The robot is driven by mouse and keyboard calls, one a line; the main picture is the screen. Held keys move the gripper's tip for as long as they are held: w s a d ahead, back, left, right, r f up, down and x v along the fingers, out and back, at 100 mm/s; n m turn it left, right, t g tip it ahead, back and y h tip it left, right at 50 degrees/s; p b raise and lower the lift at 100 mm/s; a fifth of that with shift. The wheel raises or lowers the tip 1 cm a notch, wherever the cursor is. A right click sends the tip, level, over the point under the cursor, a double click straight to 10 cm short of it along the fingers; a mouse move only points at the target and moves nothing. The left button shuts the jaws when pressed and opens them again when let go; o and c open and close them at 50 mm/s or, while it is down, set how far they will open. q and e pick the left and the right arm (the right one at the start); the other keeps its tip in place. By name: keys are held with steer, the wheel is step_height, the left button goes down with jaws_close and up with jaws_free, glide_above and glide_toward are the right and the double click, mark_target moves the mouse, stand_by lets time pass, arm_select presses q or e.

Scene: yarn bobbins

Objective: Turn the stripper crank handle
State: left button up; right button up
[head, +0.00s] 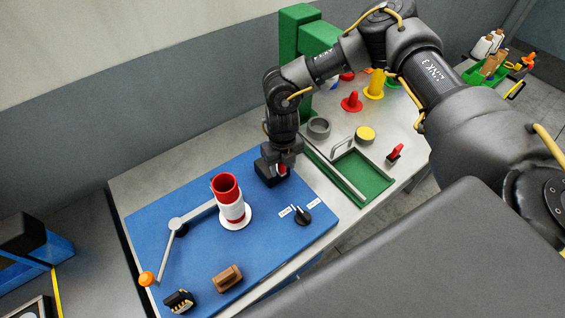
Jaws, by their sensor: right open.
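A crank with an orange knob (147,279) stands at the left front of the blue board (190,255). My right gripper (277,177) points down at the board's back right edge, behind and right of the bobbin, well apart from the orange knob. It is open. A small red part shows at its fingers; I cannot tell whether they touch it. My left gripper is out of view.
A black rotary switch (302,216) with white labels, a brown block (228,278) and a black block (180,301) sit on the board. A green tray (362,177) and a yellow-topped cylinder (365,134) stand to the right. A green post (290,50) rises behind.

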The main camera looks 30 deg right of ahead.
steer(key=shift+f, duration=0.25)
steer(key=shift+c, duration=0.2)
jaws_close()
steer(key=shift+w+d+f+n+b, duration=0.15)
steer(key=shift+d+n+b, duration=0.25)
steer(key=shift+n+b, duration=0.55)
steer(key=d+n+b, duration=0.1)
steer(key=n+b, duration=0.1)
steer(key=w+d+n+b, duration=0.1)
steer(key=n+b, duration=0.1)
steer(key=b, duration=0.1)
steer(key=w+d+n+b, duration=0.1)
steer(key=n+b, duration=0.1)
steer(key=n, duration=0.1)
steer(key=shift+b, duration=0.4)
steer(key=w+n+b, duration=0.4)
steer(key=w+n, duration=0.2)
steer(key=n, duration=0.9)
steer(key=shift+w+r+b, duration=0.2)
steer(key=shift+w+b, duration=0.1)
steer(key=shift+w, duration=0.1)
steer(key=shift+a, duration=0.1)
